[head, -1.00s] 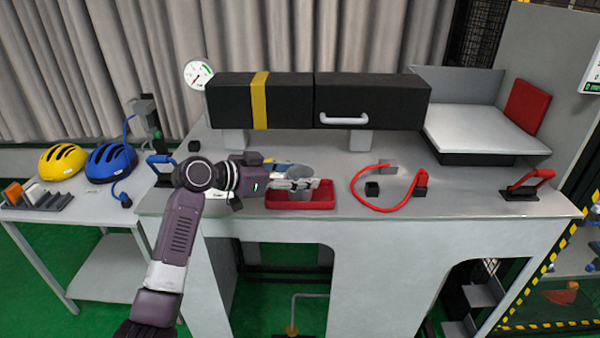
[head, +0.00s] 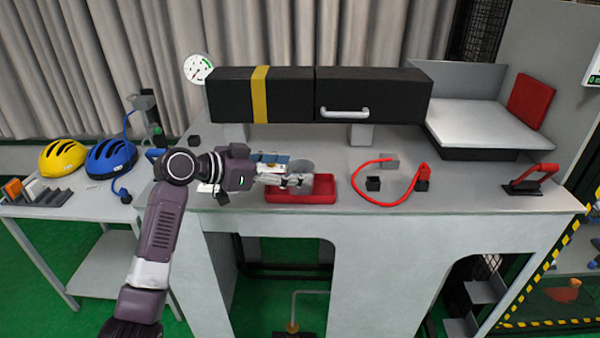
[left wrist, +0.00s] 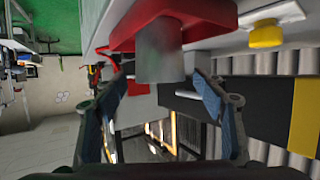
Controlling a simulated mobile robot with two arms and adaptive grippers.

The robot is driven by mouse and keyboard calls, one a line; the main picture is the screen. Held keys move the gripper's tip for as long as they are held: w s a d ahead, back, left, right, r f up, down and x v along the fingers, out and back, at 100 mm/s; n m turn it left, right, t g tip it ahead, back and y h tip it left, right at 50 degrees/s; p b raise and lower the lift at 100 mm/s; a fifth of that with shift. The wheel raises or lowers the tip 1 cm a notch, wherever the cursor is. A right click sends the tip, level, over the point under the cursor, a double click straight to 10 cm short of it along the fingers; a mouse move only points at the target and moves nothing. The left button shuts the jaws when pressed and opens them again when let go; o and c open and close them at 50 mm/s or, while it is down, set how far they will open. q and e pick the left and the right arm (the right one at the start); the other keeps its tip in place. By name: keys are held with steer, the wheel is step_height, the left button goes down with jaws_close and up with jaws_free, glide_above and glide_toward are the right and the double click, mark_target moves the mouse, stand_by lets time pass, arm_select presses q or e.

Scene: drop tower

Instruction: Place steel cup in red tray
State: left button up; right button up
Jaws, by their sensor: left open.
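The red tray (head: 330,196) lies near the front edge of the grey bench, in the middle of the head view. The steel cup (head: 302,165) shows as a grey rounded shape at the tray, partly hidden by my left gripper (head: 300,182). In the left wrist view the cup (left wrist: 160,52) is a grey cylinder in front of the red tray (left wrist: 195,14). It appears upright in the tray; its base contact is unclear. My left gripper (left wrist: 155,90) is open, its fingers spread with the cup beyond their tips. My right gripper is not in view.
A black box (head: 372,92) with a white handle stands behind the tray. A red hose (head: 360,180) and small black block (head: 373,184) lie to the right. A yellow knob (left wrist: 266,35) shows near the tray. Two helmets sit on the left side table.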

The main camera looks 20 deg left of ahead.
arm_select(q)
steer(key=b+v, duration=0.3)
steer(key=v, duration=0.6)
